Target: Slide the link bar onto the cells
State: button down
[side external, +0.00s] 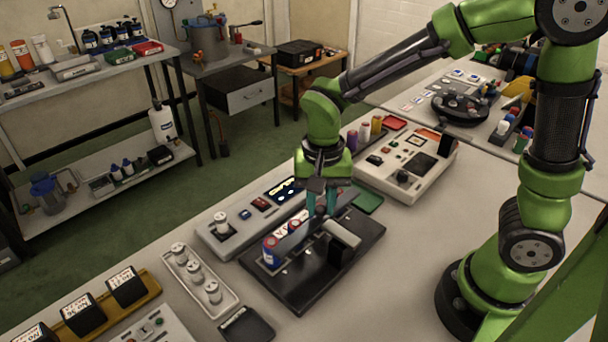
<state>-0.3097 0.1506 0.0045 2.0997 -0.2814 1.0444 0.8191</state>
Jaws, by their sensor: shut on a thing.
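My gripper (322,208) points down over the black fixture (285,287) in the middle of the bench. Its teal fingers are shut on the grey link bar (293,240), which runs diagonally beside the row of cells. The cells (271,254) are upright cylinders with blue and white sides and red tops, standing in a row at the fixture's left side. The far cells are partly hidden by the bar and fingers. I cannot tell whether the bar touches the cells.
A light grey block (342,233) on a dark support stands on the fixture, close right of my gripper. A white tray (232,303) with several white-capped cylinders lies left. A grey panel (212,241) with a display is behind; a control box (405,189) stands back right.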

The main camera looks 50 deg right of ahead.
jog(key=shift+w, duration=2)
jog(key=c, duration=0.9)
grip_release()
jog(key=shift+c, duration=0.2)
jog(key=shift+r, duration=0.1)
notch_tip(320, 180, up, 17)
